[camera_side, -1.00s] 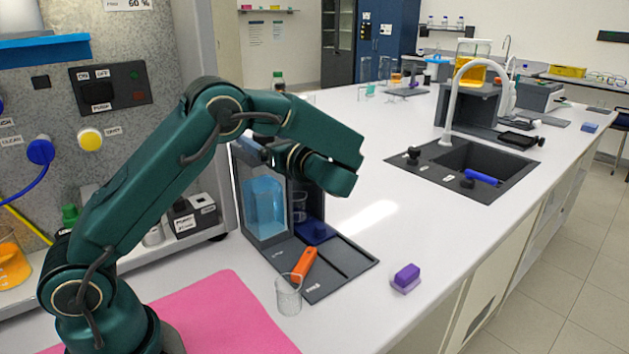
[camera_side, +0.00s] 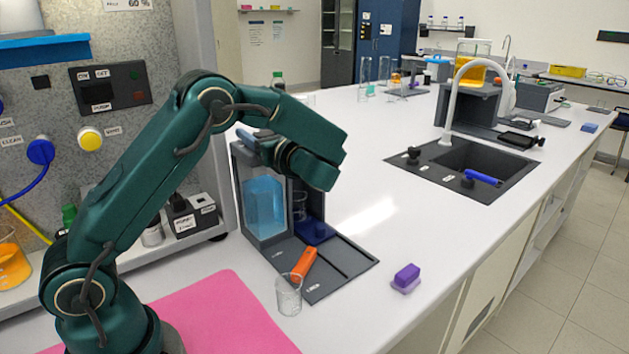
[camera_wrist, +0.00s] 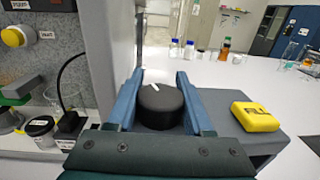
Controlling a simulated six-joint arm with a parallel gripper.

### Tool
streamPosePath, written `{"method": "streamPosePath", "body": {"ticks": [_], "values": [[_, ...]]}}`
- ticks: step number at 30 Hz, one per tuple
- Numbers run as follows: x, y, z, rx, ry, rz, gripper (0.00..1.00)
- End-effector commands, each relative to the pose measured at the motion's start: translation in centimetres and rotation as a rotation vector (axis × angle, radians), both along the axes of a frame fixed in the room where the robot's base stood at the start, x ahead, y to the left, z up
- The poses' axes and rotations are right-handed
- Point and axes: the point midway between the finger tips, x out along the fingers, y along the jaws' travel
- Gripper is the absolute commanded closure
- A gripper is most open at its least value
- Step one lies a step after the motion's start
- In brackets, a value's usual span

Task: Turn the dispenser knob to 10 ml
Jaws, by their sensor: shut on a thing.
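The dispenser knob (camera_wrist: 162,112) is a black round knob with a short white mark near its far edge in the wrist view. My gripper (camera_wrist: 160,80) has one blue finger on each side of it and is shut on it. The dispenser (camera_side: 266,205) is a dark grey housing with a clear front and blue liquid inside in the side view. My arm covers part of its top there, and the knob is hidden in that view. No volume scale or 10 ml mark is readable.
A yellow block (camera_wrist: 255,116) sits right of the knob on a grey surface. In the side view, a glass beaker (camera_side: 289,297) and an orange piece (camera_side: 304,263) are at the dispenser's front. A purple block (camera_side: 406,278) lies to the right. The bench (camera_side: 370,245) between it and the sink is clear.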

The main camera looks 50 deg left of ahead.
Motion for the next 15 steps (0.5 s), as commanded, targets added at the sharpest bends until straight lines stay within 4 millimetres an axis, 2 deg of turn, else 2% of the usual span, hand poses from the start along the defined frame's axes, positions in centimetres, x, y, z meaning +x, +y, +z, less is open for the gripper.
{"method": "streamPosePath", "body": {"ticks": [9,15], "values": [[0.53,-0.04,0.12,0.003,0.001,-0.186,1.00],[0.68,-0.11,0.05,0.000,0.000,-0.229,1.00]]}}
